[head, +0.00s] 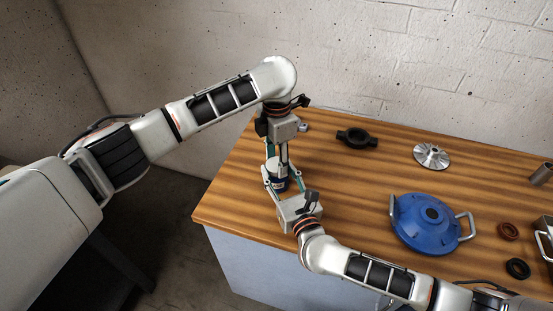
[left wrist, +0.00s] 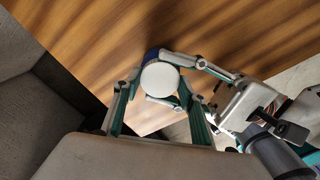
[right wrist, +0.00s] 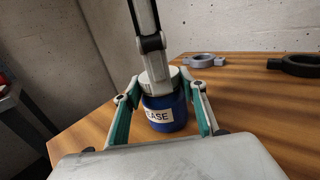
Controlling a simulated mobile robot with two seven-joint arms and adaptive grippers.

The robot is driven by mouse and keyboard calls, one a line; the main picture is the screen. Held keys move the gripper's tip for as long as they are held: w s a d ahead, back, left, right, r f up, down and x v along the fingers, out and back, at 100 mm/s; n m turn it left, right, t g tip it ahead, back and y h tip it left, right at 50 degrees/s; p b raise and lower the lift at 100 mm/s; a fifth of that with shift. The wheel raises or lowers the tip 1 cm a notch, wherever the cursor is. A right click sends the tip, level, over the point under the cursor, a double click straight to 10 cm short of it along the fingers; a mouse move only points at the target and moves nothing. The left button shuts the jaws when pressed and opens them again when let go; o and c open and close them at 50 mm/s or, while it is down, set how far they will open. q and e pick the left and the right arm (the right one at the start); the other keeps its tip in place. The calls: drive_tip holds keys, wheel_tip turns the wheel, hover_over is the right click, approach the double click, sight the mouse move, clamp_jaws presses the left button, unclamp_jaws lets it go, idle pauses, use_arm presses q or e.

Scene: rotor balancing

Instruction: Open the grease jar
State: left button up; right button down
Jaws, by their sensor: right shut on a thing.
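The grease jar is a blue jar with a white lid and a pale label reading "EASE" in the right wrist view (right wrist: 160,114). It stands upright near the table's left end in the head view (head: 279,185). My right gripper (right wrist: 160,100) is shut on the jar's blue body from the front side. My left gripper (left wrist: 160,84) points down from above, with its fingers on either side of the round white lid (left wrist: 160,78). One left finger hides part of the lid in the right wrist view. I cannot tell whether the left fingers press on the lid.
The wooden table (head: 330,180) has free room right of the jar. A black ring fitting (head: 357,138), a silver rotor (head: 431,156) and a blue housing with handles (head: 432,222) lie there. Small rings (head: 508,231) and a metal cylinder (head: 541,174) are at the far right. A wall stands behind.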

use_arm(q)
drive_tip(key=shift+c, duration=0.8)
drive_tip(key=shift+n, duration=1.7)
drive_tip(key=o, duration=1.2)
drive_tip(key=shift+r, duration=0.1)
